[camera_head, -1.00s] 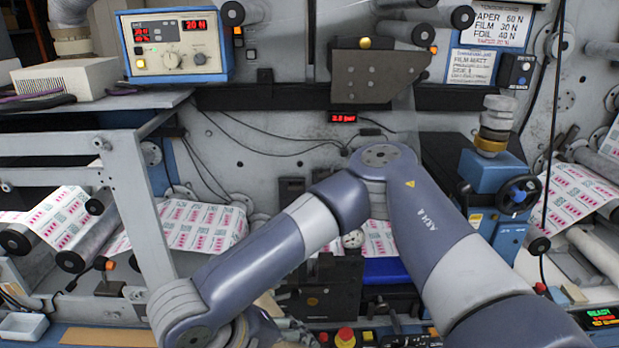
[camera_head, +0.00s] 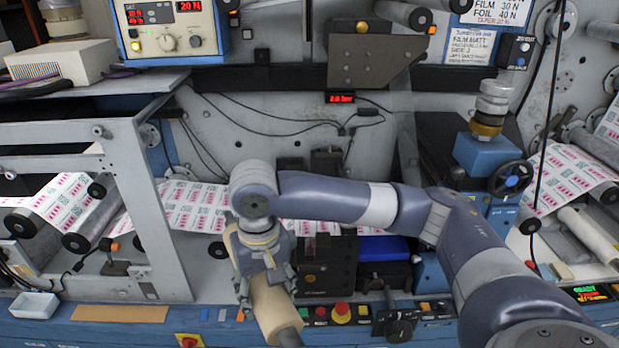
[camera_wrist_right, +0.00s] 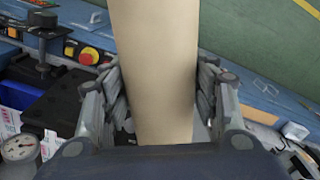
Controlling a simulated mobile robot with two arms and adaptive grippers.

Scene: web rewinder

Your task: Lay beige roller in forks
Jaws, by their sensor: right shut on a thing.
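The beige roller (camera_head: 277,312) hangs over the machine's blue front edge in the head view, tilted, with its near end low in the picture. My right gripper (camera_head: 266,282) is shut around it. In the right wrist view, the beige roller (camera_wrist_right: 156,65) runs up between the two fingers of my right gripper (camera_wrist_right: 162,95), with a finger on each side. The roller's far end is hidden by the gripper. I cannot clearly make out the forks; my right arm covers part of the middle of the machine. My left gripper is not in view.
A black block (camera_head: 328,268) and a blue pad (camera_head: 385,248) stand right of the gripper. A red button (camera_head: 341,310) and a black knob (camera_head: 398,325) line the front edge. The printed web (camera_head: 180,205) runs behind. A white tray (camera_head: 34,305) sits at far left.

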